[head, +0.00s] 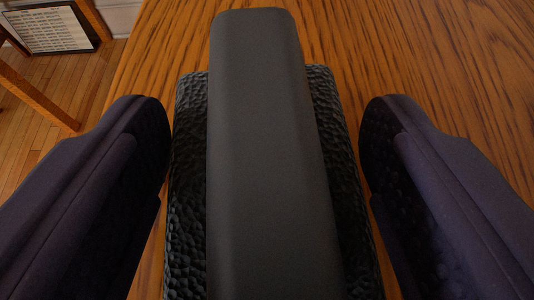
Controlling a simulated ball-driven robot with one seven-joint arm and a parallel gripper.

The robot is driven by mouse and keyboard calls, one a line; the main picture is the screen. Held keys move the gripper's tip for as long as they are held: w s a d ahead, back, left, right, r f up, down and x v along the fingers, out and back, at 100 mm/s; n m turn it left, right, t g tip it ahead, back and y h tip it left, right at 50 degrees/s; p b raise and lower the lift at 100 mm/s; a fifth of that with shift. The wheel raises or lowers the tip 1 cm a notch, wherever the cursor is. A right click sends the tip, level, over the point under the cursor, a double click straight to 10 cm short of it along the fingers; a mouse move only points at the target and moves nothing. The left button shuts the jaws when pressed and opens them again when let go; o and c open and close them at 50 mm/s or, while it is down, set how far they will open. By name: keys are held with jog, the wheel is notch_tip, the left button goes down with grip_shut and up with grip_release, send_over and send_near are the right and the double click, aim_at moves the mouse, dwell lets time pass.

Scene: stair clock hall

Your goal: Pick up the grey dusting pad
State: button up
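The grey dusting pad (262,150) lies on a wooden table in the head view. It has a smooth dark grey handle-like top running lengthwise and a wider, black, bumpy base (188,190) showing on both sides. My gripper (265,130) is open, with one dark finger on each side of the pad. The left finger is very near the base's left edge. A strip of table shows between the right finger and the base near the fingertips. The near end of the pad is cut off by the bottom of the picture.
The wooden tabletop (430,60) is clear beyond and to the right of the pad. Its left edge drops to a plank floor (60,75). A framed sheet (50,28) leans by the wall at the upper left, near a wooden bar (35,97).

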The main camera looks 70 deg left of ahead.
jog(key=c, duration=0.5)
jog(key=shift+c, duration=0.2)
jog(key=shift+r, duration=0.1)
